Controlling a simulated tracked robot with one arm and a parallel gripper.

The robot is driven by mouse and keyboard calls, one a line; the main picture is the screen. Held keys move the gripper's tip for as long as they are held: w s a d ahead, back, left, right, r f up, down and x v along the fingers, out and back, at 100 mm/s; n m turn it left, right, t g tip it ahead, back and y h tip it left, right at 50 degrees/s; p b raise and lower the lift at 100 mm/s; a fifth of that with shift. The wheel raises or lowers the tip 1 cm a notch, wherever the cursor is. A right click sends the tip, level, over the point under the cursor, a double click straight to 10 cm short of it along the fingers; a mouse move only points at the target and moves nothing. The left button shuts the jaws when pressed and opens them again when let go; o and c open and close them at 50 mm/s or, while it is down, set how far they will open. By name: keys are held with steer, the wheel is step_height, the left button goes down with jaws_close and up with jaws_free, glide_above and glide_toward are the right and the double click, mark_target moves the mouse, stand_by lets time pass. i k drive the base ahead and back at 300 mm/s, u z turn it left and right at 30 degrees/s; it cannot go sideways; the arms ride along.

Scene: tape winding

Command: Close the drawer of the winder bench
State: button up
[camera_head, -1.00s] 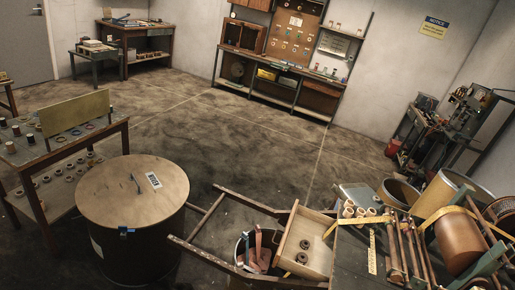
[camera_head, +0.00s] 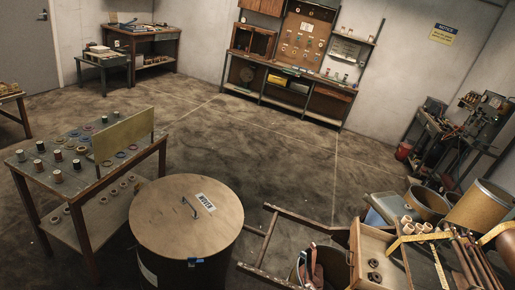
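The winder bench (camera_head: 423,272) is at the lower right, partly cut off by the frame edge. Its wooden drawer (camera_head: 356,248) stands pulled out to the left, open at the top. Two small dark rolls (camera_head: 375,264) lie in the drawer. The drawer's lower end is cut off by the bottom edge. Light tape rolls (camera_head: 407,224), a yellow strip and rollers sit on the bench. My gripper is not visible in this view.
A large drum with a wooden lid (camera_head: 172,228) stands left of the drawer. A wooden frame (camera_head: 290,211) and a bucket (camera_head: 305,273) are between them. A table with spools (camera_head: 90,185) is at left. The middle floor (camera_head: 240,145) is clear.

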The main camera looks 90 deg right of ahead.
mark_target(367, 242)
steer(key=i, duration=1.75)
steer(key=z, duration=1.75)
steer(key=i, duration=0.1)
steer(key=z, duration=2.55)
steer(key=i, duration=1)
